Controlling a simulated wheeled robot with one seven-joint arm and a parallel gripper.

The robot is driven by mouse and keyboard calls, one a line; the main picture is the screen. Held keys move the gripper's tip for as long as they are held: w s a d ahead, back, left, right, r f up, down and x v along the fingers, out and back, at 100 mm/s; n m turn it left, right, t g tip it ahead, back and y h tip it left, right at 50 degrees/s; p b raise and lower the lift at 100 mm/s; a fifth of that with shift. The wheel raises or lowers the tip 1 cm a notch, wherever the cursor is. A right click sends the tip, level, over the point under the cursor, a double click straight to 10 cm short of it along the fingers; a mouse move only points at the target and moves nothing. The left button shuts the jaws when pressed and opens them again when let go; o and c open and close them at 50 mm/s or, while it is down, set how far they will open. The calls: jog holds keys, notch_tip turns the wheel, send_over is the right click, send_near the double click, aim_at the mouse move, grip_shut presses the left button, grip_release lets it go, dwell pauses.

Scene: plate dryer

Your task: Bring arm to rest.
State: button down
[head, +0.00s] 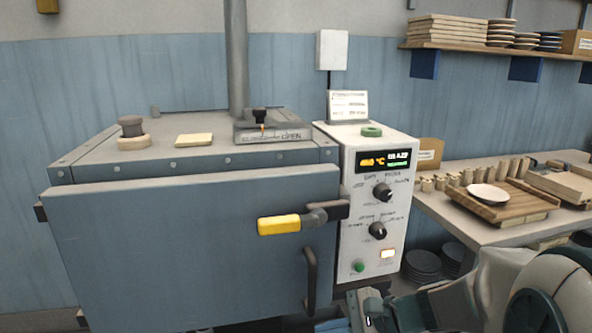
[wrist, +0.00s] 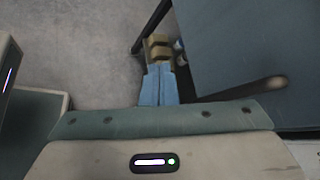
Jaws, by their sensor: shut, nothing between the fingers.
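My gripper shows in the wrist view (wrist: 159,68) as two blue fingers side by side, shut and empty. The grey floor and a dark blue panel lie beyond it. My arm (head: 470,300) is folded low at the bottom right of the head view, in front of the table. Its far end reaches down past the front of the control box, and the fingertips cannot be made out there.
The blue dryer (head: 180,250) stands at left with its door closed and a yellow handle (head: 280,224). The white control box (head: 377,200) stands beside it. A table (head: 450,215) at right bears a wooden tray (head: 512,209) with a white plate (head: 488,194).

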jog(key=s+d+r+n+h+p, duration=0.4)
jog(key=s+r+n+h+p, duration=0.1)
jog(key=r+n+p, duration=0.1)
jog(key=s+d+r+n+h+p, duration=0.4)
jog(key=s+r+n+h+p, duration=0.1)
jog(key=r+n+h+p, duration=0.1)
notch_tip(320, 180, up, 2)
jog(key=shift+d+r+n+g+p, duration=0.2)
jog(key=shift+d+n+g+p, duration=0.15)
jog(key=shift+n, duration=0.55)
jog(key=shift+s, duration=0.1)
